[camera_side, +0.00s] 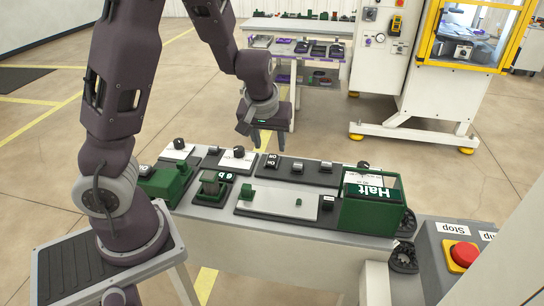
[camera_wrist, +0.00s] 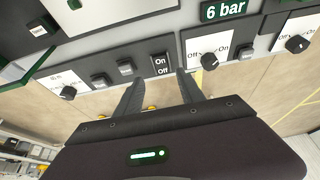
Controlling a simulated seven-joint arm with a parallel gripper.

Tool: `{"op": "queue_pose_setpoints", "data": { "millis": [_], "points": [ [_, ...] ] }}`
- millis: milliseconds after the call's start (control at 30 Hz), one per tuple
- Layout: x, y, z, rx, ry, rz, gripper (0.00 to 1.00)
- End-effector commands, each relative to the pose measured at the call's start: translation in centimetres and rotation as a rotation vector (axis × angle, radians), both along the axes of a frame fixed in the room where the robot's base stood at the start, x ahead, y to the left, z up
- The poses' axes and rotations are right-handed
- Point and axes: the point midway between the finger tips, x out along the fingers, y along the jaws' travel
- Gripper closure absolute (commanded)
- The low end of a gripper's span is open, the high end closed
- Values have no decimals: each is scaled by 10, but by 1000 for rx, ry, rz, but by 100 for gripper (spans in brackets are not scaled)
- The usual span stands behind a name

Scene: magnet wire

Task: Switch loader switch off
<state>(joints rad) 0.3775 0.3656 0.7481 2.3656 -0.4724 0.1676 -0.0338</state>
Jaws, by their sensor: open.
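No label reading "loader" is legible, so I cannot tell which control is the loader switch. A black switch block marked On and Off (camera_wrist: 161,66) is on the panel in the wrist view, and it also shows in the side view (camera_side: 271,161). A rotary knob on a white Off/On plate (camera_wrist: 209,61) is just right of it. My gripper (camera_side: 268,143) is open and empty, above the rear edge of the panel. In the wrist view its fingertips (camera_wrist: 160,77) lie on either side of the On/Off block. I cannot tell whether they touch anything.
More knobs stand on white plates at right (camera_wrist: 296,43) and left (camera_wrist: 68,92). A green "Halt" box (camera_side: 371,202) stands at the panel's right end, with a red stop button (camera_side: 463,253) beyond it.

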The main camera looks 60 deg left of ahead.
Motion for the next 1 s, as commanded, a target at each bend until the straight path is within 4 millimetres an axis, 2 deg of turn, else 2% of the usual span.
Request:
{"op": "queue_pose_setpoints", "data": {
  "millis": [167,500,833,1000],
  "points": [
    [4,10,-16,15,5,14,55],
    [17,22,-61,12,5,9,55],
    [20,23,-67,11,1,7,55],
    [19,22,-67,11,1,7,88]
  ]
}}
